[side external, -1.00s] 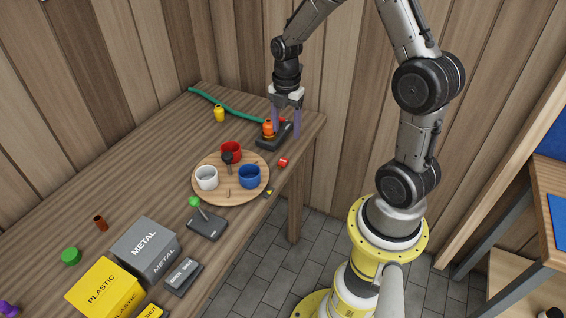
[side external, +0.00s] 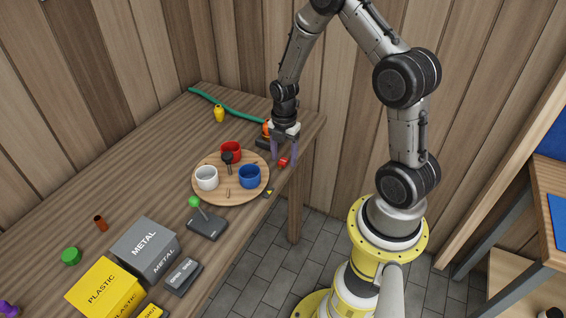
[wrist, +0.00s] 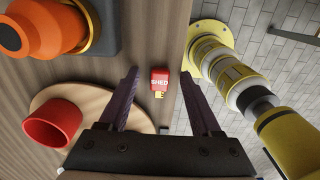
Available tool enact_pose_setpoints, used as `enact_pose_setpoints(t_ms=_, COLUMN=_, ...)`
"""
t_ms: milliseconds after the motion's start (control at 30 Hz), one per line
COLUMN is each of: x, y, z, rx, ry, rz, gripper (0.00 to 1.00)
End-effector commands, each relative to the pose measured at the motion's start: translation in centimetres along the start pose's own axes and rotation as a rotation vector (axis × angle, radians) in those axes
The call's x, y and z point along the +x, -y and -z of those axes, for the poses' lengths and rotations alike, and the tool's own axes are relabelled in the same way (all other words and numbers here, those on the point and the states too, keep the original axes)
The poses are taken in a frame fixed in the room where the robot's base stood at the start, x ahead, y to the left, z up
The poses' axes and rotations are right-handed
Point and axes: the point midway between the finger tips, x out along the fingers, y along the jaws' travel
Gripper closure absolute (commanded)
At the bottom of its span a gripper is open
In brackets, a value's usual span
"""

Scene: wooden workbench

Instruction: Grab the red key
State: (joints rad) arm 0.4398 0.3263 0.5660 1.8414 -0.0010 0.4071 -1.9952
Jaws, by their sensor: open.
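The red key (side external: 283,162) is a small red block with a yellowish piece at one end, lying near the table's right edge beside the round wooden board. In the wrist view the red key (wrist: 159,79) shows white lettering that reads "SHED". My gripper (side external: 285,160) is open above it, with one purple finger to either side of the key in the picture. In the wrist view my gripper (wrist: 158,80) has the key between its fingertips, apart from both. I cannot tell the exact height left above the table.
The round board (side external: 212,196) carries a red cup (side external: 231,151), a blue cup (side external: 250,176) and a white cup (side external: 207,177). An orange-topped dark device (wrist: 50,28) stands close by. The table edge drops off just right of the key.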

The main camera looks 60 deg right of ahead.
Motion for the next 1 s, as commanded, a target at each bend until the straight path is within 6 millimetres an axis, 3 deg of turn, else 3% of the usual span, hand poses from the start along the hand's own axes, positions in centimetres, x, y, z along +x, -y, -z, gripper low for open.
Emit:
enact_pose_setpoints(t_ms=133, x=-0.02, y=0.0, z=-0.01, rx=0.0, ry=0.0, rz=0.0, gripper=0.37)
enact_pose_setpoints(t_ms=500, x=-0.05, y=0.0, z=-0.01, rx=0.0, ry=0.0, rz=0.0, gripper=1.0)
enact_pose_setpoints(t_ms=1000, x=-0.65, y=-0.03, z=-0.02, rx=0.0, ry=0.0, rz=0.0, gripper=1.0)
